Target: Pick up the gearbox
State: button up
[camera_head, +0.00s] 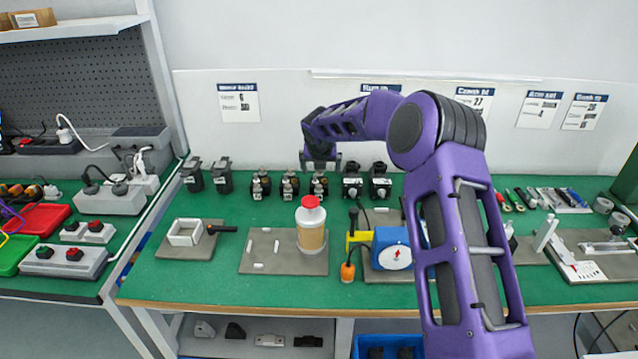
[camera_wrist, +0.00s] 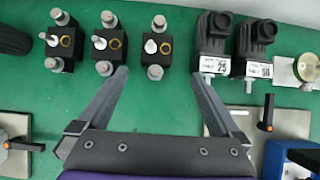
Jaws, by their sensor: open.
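No part carries a readable gearbox name, so I cannot tell which is meant. Three black blocks with metal shafts and brass rings stand in a row: left block (camera_wrist: 60,42), middle block (camera_wrist: 108,45) and right block (camera_wrist: 157,46). To their right stand two black housings with white labels, one marked 25 (camera_wrist: 211,45) and one marked 50 (camera_wrist: 256,48). My gripper (camera_wrist: 160,75) is open and empty, pointing down over the bench. The right block appears between and just beyond its fingertips. In the head view my gripper (camera_head: 320,167) hangs above the right block (camera_head: 319,187).
On the green bench (camera_head: 200,285), a red-capped bottle (camera_head: 311,225) stands on a grey plate (camera_head: 258,262) in front. A blue box (camera_head: 391,248) with a dial sits to its right. Two black parts (camera_head: 207,175) stand left of the row. The wall is close behind.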

aim_at(319, 182)
jog(key=x, duration=0.6)
jog(key=shift+w, duration=0.25)
jog(key=x, duration=0.4)
jog(key=shift+a+f+b, duration=0.2)
jog(key=shift+a+b, duration=0.15)
jog(key=shift+b, duration=0.05)
jog(key=shift+w+f, duration=0.3)
jog(key=shift+f, duration=0.1)
jog(key=c, duration=1.4)
